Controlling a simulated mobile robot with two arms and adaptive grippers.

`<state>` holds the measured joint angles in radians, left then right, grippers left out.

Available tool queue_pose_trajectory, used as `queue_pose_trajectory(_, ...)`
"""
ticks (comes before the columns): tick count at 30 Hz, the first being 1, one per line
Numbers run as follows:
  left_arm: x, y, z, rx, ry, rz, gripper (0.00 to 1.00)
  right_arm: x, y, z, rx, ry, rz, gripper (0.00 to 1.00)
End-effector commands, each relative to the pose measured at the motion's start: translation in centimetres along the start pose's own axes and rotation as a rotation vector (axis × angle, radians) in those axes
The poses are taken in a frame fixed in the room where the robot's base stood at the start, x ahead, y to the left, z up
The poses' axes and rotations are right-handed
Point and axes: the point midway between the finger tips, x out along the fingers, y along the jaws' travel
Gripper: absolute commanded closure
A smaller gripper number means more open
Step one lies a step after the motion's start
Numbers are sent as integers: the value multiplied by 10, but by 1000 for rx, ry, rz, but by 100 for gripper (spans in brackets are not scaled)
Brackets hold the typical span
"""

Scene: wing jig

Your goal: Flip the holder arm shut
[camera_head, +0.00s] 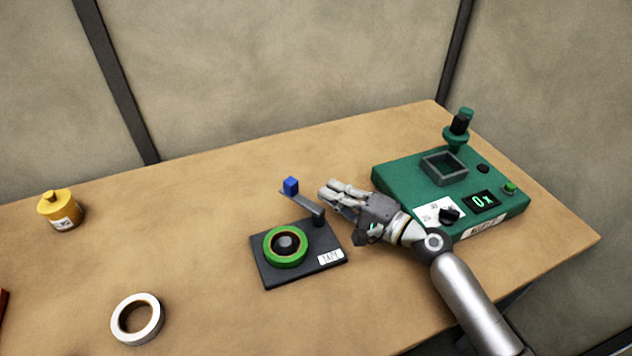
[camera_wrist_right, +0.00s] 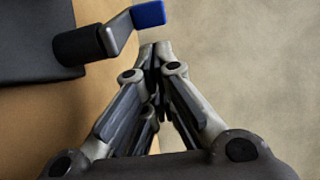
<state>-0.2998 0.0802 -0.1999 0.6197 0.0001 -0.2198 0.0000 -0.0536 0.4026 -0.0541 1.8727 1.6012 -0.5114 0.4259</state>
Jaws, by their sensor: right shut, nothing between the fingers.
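The holder arm (camera_head: 303,203) is a grey bar with a blue block (camera_head: 290,185) at its free end. It pivots on a dark post at the back right corner of the black tape holder base (camera_head: 292,271) and points away to the back left, clear of the roll. A green tape roll (camera_head: 271,255) sits on the hub. My right gripper (camera_head: 325,189) is shut and empty, just right of the arm. In the right wrist view the fingertips (camera_wrist_right: 157,45) are close to the blue block (camera_wrist_right: 148,14); contact cannot be told. My left gripper is not in view.
A green device (camera_head: 400,180) with a square well, a display and knobs stands to the right, close to my right wrist. A white tape roll (camera_head: 152,326) lies at the front left. A yellow bottle (camera_head: 68,217) stands at the left. The table between is clear.

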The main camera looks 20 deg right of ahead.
Motion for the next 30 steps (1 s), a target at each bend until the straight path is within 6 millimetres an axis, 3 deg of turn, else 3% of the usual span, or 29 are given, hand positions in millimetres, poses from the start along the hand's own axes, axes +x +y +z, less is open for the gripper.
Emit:
queue_pose_trajectory(6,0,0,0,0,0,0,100,-33,1,0,2,0,2,100)
queue_pose_trajectory(12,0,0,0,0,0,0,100,-46,0,0,0,0,0,100)
queue_pose_trajectory(24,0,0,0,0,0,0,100,-46,-1,0,-3,-3,0,100)
queue_pose_trajectory(30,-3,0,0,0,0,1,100,-29,-9,8,-60,-79,9,100)
